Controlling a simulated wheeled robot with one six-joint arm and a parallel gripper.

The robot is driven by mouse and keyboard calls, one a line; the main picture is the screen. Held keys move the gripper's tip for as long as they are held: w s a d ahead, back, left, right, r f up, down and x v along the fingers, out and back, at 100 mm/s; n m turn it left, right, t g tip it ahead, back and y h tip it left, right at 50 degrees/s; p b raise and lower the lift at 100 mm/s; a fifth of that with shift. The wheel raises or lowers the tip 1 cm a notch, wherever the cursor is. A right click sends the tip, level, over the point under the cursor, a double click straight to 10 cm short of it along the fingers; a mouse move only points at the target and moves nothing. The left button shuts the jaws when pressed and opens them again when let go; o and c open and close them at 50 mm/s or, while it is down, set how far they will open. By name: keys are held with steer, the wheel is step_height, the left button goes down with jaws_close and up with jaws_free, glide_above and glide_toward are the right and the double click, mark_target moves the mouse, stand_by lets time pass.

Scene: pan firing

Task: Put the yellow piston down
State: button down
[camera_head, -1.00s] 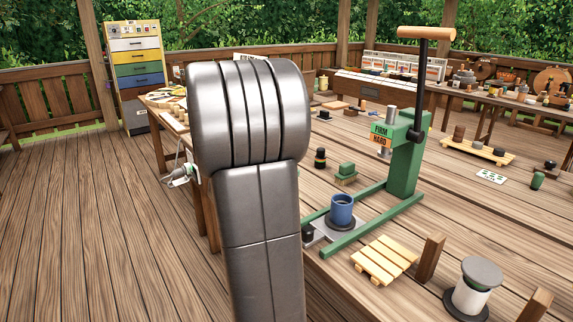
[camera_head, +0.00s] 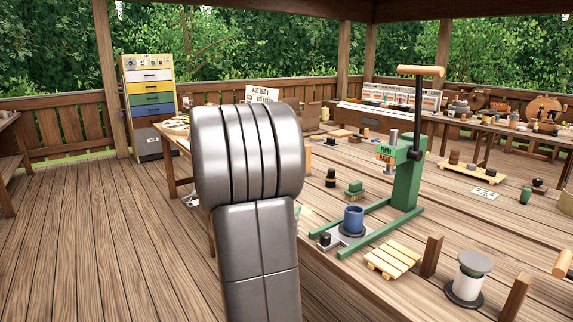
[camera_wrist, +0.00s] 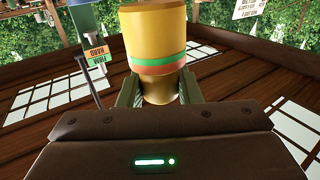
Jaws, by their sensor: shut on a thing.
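The yellow piston (camera_wrist: 152,35) fills the top middle of the wrist view, with a green and an orange band around its lower part. My gripper (camera_wrist: 160,92) is shut on its narrower end, one finger on each side. The contact faces of the fingers are partly hidden by the piston. In the head view my own arm covers the middle left, and neither the gripper nor the piston shows there.
A green lever press (camera_head: 405,185) stands on the wooden table, with a blue cup (camera_head: 353,218) at its base. A small slatted pallet (camera_head: 393,259) and a white spool-like piece (camera_head: 469,277) are in front. Open floor (camera_head: 90,240) lies at the left.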

steer(key=shift+w+d+f, duration=0.35)
steer(key=shift+w+f, duration=0.1)
steer(key=shift+w, duration=0.05)
steer(key=shift+w+d+f+p, duration=0.15)
steer(key=shift+d+f+p, duration=0.2)
steer(key=shift+f+p, duration=0.5)
steer(key=s+f+n+y+p, duration=0.2)
steer(key=s+f+y+p, duration=0.1)
steer(key=f, duration=0.6)
steer(key=s+a+f+n+t+y+p, duration=0.1)
steer(key=s+f+n+y+p, duration=0.2)
steer(key=f+p, duration=0.3)
step_height(320, 180, down, 4)
steer(key=shift+s+a+r+t+y, duration=0.1)
steer(key=shift+s+a+t+y, duration=0.2)
steer(key=shift+s+y, duration=0.45)
